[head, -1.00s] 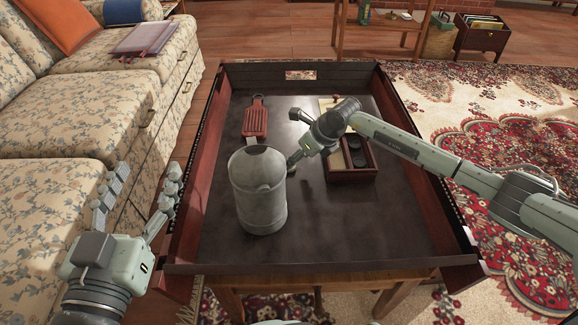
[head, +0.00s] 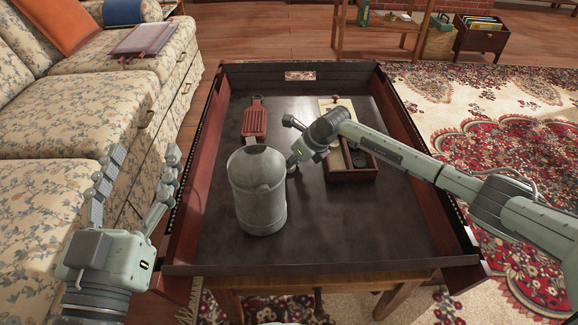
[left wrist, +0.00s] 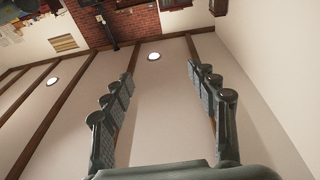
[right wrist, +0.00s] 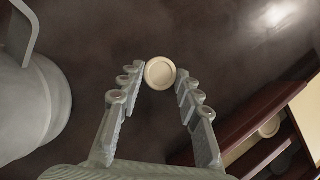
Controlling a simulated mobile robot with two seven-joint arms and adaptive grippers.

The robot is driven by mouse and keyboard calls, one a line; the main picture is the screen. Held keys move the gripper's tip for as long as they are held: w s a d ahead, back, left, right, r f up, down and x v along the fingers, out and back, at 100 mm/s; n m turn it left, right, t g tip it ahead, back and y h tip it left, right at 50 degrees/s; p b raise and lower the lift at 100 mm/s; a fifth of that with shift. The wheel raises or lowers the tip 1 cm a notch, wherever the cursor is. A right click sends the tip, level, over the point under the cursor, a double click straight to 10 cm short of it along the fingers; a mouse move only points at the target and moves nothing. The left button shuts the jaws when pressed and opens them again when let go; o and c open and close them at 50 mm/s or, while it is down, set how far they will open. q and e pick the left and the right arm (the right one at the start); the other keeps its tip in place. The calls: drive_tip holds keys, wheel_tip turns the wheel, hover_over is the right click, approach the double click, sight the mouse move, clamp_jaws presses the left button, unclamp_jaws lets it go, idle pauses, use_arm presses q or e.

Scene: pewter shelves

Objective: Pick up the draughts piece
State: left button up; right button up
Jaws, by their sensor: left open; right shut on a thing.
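The cream, round draughts piece (right wrist: 160,73) is between the fingertips of my right gripper (right wrist: 160,77) in the right wrist view. That gripper is shut on it, over the dark tray surface. In the head view my right gripper (head: 294,160) is just right of the grey metal jug, and the piece is too small and covered to make out there. My left gripper (head: 146,160) is open and empty, left of the tray table, near the sofa. The left wrist view shows its spread fingers (left wrist: 160,75) with nothing between them.
The grey jug (head: 258,195) stands close left of my right gripper. A wooden compartment box (head: 352,176) with dark discs is to its right. A red slatted object (head: 255,120) lies behind the jug. Raised red-brown walls edge the table (head: 340,235); its front right surface is clear.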

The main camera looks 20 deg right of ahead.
drive_tip(key=shift+r, duration=0.2)
use_arm(q)
wheel_tip(320, 180, down, 6)
drive_tip(key=w+a+g+y+p, duration=0.1)
drive_tip(key=a+g+y, duration=0.1)
drive_tip(key=shift+a+g, duration=0.2)
drive_tip(key=shift+g, duration=0.2)
use_arm(e)
wheel_tip(320, 180, up, 10)
drive_tip(key=shift+f, duration=0.2)
use_arm(q)
drive_tip(key=shift+f, duration=0.1)
